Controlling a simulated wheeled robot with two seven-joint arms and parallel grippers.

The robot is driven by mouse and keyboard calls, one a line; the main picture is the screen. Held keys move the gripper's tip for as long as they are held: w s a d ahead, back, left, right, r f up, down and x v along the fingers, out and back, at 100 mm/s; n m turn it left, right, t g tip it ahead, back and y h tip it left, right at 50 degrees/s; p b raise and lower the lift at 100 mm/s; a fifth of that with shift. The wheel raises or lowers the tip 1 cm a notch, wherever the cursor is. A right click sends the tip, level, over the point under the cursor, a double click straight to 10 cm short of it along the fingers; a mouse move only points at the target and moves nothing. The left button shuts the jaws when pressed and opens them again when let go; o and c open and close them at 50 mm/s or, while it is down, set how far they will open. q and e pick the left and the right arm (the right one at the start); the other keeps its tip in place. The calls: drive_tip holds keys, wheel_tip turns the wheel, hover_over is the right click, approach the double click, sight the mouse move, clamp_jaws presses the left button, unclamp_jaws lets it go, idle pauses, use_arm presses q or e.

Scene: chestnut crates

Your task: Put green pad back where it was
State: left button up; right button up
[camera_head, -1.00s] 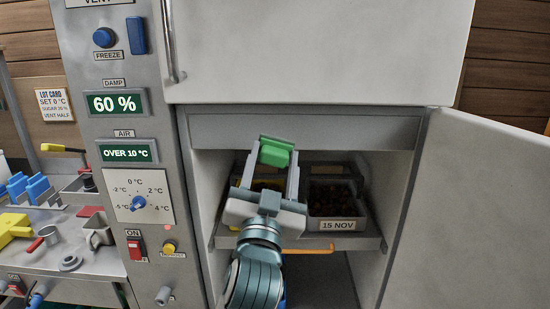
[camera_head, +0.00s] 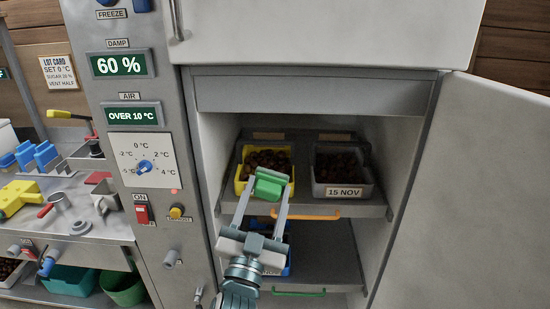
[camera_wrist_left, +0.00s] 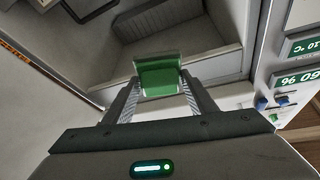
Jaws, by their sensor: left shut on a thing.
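The green pad (camera_head: 270,184) is held between the fingertips of my left gripper (camera_head: 268,194), in front of the open cabinet's upper shelf. It also shows in the left wrist view (camera_wrist_left: 158,74), gripped by the left gripper (camera_wrist_left: 158,88). In the head view the pad overlaps the front of the yellow crate (camera_head: 240,180), which holds chestnuts. I cannot tell whether the pad touches the crate. My right gripper is not in view.
A grey crate (camera_head: 374,190) labelled 15 NOV stands beside the yellow one on the shelf (camera_head: 385,211). A blue crate on the lower shelf is partly hidden by my arm. The open door (camera_head: 480,180) bounds the right; the control panel (camera_head: 125,70) stands left.

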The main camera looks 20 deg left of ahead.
use_arm(q)
drive_tip(key=s+a+f+m+h, duration=0.1)
drive_tip(key=s+f+h, duration=0.1)
drive_tip(key=s+f, duration=0.4)
wheel_tip(320, 180, down, 4)
drive_tip(key=shift+r+b, duration=0.2)
drive_tip(key=shift+b, duration=0.15)
drive_tip(key=shift+s+a, duration=0.1)
drive_tip(key=shift+s, duration=0.05)
